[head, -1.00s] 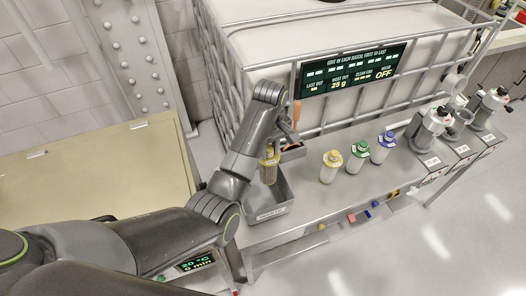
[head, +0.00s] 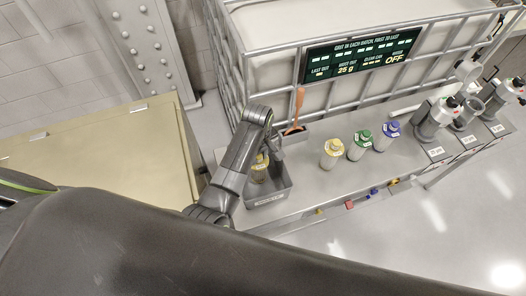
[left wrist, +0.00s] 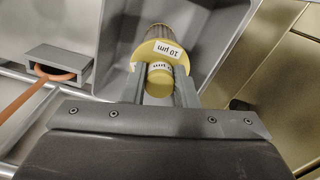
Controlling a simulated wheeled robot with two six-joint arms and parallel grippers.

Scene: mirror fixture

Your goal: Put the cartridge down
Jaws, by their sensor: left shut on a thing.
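A cartridge with a yellow end (head: 259,170) is in my left gripper (head: 262,157), inside or just above a grey bin (head: 285,192) on the bench. In the left wrist view the cartridge (left wrist: 161,48) has a yellow collar, a white label reading "10 µm" and a ribbed grey body. The two fingers of the left gripper (left wrist: 160,85) are shut on its yellow end. Bin walls (left wrist: 225,45) surround it there. I cannot tell whether the cartridge touches the bin floor. My right gripper is not in view.
Bottles with yellow (head: 332,152), green (head: 359,146) and blue (head: 386,136) caps stand right of the bin. An orange-handled tool (head: 298,108) rests in a small holder behind. Grinder-like devices (head: 435,117) stand farther right. A beige cabinet (head: 90,160) is at the left.

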